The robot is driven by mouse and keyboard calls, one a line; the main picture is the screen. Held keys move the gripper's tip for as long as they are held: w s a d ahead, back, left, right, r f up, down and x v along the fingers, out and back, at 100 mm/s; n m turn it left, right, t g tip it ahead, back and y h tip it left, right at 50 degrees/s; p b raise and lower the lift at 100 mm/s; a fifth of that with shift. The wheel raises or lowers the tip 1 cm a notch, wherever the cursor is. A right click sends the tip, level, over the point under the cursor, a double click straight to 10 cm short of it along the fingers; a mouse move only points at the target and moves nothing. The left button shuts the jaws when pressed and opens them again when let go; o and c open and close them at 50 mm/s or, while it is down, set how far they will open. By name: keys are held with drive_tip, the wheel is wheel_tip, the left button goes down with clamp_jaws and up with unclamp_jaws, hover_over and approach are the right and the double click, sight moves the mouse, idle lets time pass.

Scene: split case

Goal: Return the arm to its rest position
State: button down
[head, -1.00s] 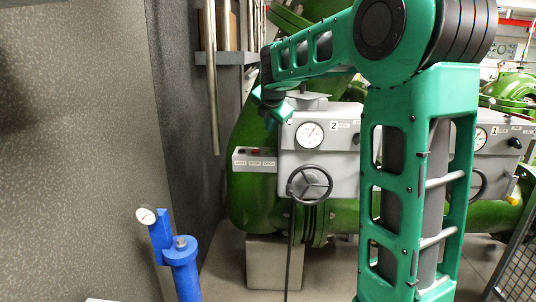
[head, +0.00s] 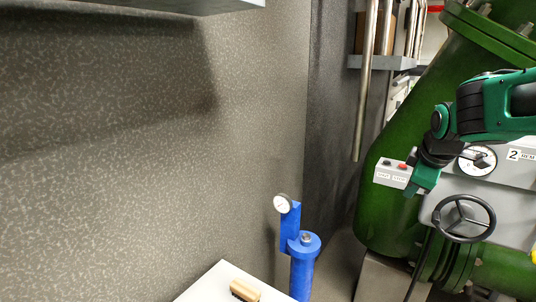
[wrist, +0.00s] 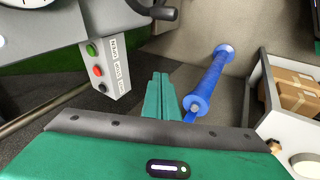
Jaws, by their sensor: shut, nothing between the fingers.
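My gripper (head: 424,180) is at the right of the head view, pointing down, with green fingers. It appears in front of the grey valve housing, beside a small button box (head: 390,173). In the wrist view the two fingers (wrist: 160,97) lie together with nothing between them. The button box (wrist: 108,70) shows there to the left of the fingers, with green, red and black buttons. I cannot tell the exact gap between the fingers and the box. Part of my green arm (head: 490,108) reaches in from the right edge.
A black handwheel (head: 463,218) and a dial (head: 478,160) are close to my gripper. A blue post (head: 304,270) with a gauge (head: 282,203) stands left. A cardboard box (wrist: 297,92) is right in the wrist view.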

drive_tip(key=s+a+f+m+g+y, duration=0.1)
drive_tip(key=s+a+f+m, duration=0.35)
drive_tip(key=s, duration=0.35)
drive_tip(key=s+a+f+m+g+y, duration=0.1)
drive_tip(key=s+a+f+m, duration=0.2)
drive_tip(key=s+f+m, duration=0.4)
drive_tip(key=s+d+m+g, duration=0.2)
drive_tip(key=s+d, duration=0.3)
drive_tip(key=s, duration=0.3)
drive_tip(key=s+d+m+g, duration=0.2)
drive_tip(key=s+d, duration=0.4)
drive_tip(key=s, duration=0.3)
drive_tip(key=shift+r+m+g, duration=0.3)
drive_tip(key=shift+r+m, duration=0.05)
drive_tip(key=shift+m, duration=0.3)
drive_tip(key=shift+w+f, duration=0.25)
drive_tip(key=shift+w, duration=0.3)
